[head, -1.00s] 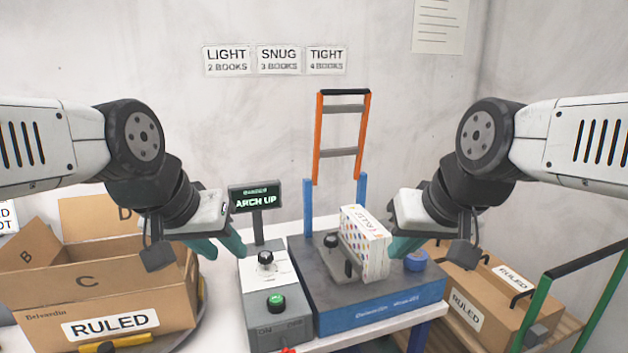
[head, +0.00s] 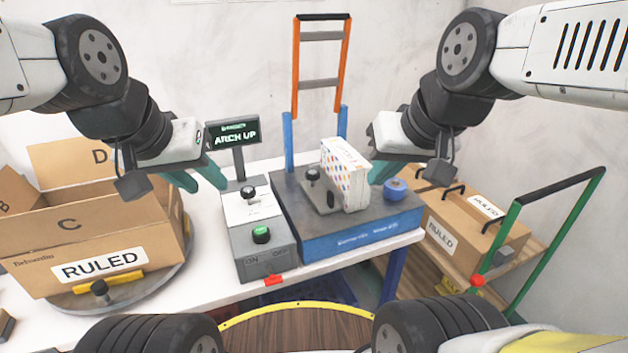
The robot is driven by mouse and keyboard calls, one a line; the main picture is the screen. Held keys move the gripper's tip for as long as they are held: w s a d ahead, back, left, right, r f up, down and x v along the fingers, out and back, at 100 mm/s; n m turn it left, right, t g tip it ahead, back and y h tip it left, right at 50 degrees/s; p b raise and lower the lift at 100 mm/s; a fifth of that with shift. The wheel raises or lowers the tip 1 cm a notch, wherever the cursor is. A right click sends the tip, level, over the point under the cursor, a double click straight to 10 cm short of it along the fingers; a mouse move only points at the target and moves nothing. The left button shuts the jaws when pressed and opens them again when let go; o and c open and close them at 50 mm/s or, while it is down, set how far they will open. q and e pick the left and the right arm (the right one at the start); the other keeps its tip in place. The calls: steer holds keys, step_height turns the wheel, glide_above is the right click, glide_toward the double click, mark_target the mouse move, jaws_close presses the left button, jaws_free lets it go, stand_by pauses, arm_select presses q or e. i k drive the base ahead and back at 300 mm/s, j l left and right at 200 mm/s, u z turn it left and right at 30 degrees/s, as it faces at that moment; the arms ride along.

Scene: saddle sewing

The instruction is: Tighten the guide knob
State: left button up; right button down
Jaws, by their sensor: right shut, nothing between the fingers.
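The blue machine (head: 350,236) stands on the white table and carries a grey guide plate with a black knob (head: 313,175) on a short stem. A white block with coloured dots (head: 345,172) stands upright beside this knob, against the plate. A round blue knob (head: 396,188) sits at the machine's right end. I cannot tell from labels which is the guide knob. My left gripper (head: 203,181) is open and empty, above the table left of the control box. My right gripper (head: 378,174) is shut and empty, just right of the block and left of the blue knob; its fingertips are partly hidden.
The grey control box (head: 265,263) has a dial (head: 249,192), a green button (head: 261,234) and a screen (head: 235,136) reading "ARCH UP". A RULED carton (head: 95,245) stands on a turntable at left. More cartons (head: 465,222) sit on a green-handled cart at right.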

mark_target(312, 175)
steer(key=i+l, duration=0.2)
steer(key=l, duration=0.15)
steer(key=i+l+u, duration=0.15)
steer(key=l, duration=0.2)
steer(key=i+l, duration=0.25)
steer(key=l+u, duration=0.05)
steer(key=l, duration=0.05)
